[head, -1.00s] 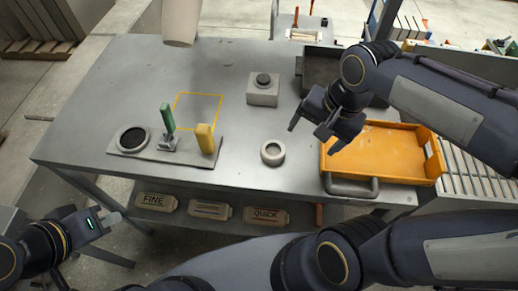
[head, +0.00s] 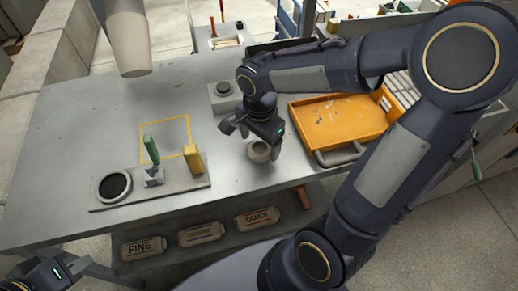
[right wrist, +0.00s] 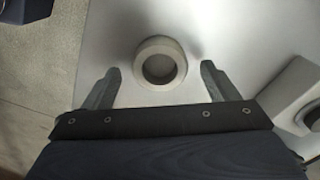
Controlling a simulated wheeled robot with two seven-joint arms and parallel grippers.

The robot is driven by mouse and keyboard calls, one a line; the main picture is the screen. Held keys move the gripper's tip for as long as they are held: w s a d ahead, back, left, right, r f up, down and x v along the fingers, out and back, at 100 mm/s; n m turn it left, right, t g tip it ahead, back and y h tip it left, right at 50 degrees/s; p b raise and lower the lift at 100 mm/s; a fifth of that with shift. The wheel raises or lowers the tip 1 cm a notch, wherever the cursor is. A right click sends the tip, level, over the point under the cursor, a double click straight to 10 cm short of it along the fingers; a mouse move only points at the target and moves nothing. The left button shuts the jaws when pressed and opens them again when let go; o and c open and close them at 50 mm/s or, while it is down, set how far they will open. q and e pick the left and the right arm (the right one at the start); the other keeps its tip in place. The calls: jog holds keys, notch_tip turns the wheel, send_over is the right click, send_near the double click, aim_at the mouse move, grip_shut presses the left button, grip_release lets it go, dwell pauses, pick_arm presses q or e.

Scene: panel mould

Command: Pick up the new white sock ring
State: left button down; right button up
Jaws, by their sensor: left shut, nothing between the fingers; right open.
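The white sock ring (head: 259,153) lies flat on the grey metal table, partly hidden by my right gripper in the head view. In the right wrist view the ring (right wrist: 161,44) shows whole, with a dark hole, just beyond the fingertips and between their lines. My right gripper (right wrist: 158,72) is open and empty, its two fingers spread wider than the ring. In the head view my right gripper (head: 253,140) hangs over the ring. I cannot tell its exact height. My left gripper (head: 75,268) is at the lower left, off the table, shut and empty.
A fixture plate (head: 130,196) with a black round opening, a green lever and a yellow block stands at the left. A grey button box (head: 222,98) is behind the ring. An orange tray (head: 335,125) is to the right. A yellow outlined square (head: 165,120) marks free tabletop.

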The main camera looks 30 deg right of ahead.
jog(key=shift+f, duration=0.75)
jog(key=c, duration=1.1)
jog(key=shift+r, duration=0.1)
